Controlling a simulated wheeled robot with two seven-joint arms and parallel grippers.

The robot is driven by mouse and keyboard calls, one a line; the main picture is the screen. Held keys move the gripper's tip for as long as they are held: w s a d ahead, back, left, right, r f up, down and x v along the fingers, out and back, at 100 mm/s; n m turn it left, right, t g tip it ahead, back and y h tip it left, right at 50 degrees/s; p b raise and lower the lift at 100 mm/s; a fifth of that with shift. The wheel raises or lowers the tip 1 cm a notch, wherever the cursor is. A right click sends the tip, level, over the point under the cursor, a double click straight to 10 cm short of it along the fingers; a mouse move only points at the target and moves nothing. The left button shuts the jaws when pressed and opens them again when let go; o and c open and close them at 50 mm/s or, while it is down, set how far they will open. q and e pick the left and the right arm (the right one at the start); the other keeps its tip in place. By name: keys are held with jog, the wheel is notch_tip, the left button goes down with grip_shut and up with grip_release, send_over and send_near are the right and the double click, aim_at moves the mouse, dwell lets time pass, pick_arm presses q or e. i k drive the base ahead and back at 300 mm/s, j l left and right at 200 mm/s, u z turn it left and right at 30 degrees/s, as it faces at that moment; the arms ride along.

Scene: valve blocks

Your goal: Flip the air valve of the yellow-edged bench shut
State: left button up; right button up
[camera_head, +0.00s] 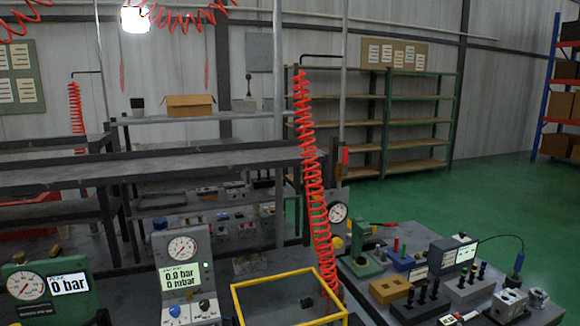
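A yellow rectangular edge (236,303) frames a dark area at the bottom centre, cut by the lower border. I cannot tell whether it is the bench edge or a tray on it. A small red part (346,155) sits on a post right of the hanging red coiled hose (313,170). It may be a valve handle, but it is too small to tell its position. A round pressure gauge (338,212) is below it, behind the yellow edge. Neither of my grippers shows.
A grey gauge unit (182,248) reading 0.0 bar and a green one (25,285) stand at the lower left. A bench at the right holds a grey display box (453,254) and several blocks. Open green floor (500,190) lies behind, before shelves (420,120).

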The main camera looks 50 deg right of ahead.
aim_at(346, 157)
jog(key=z, duration=2)
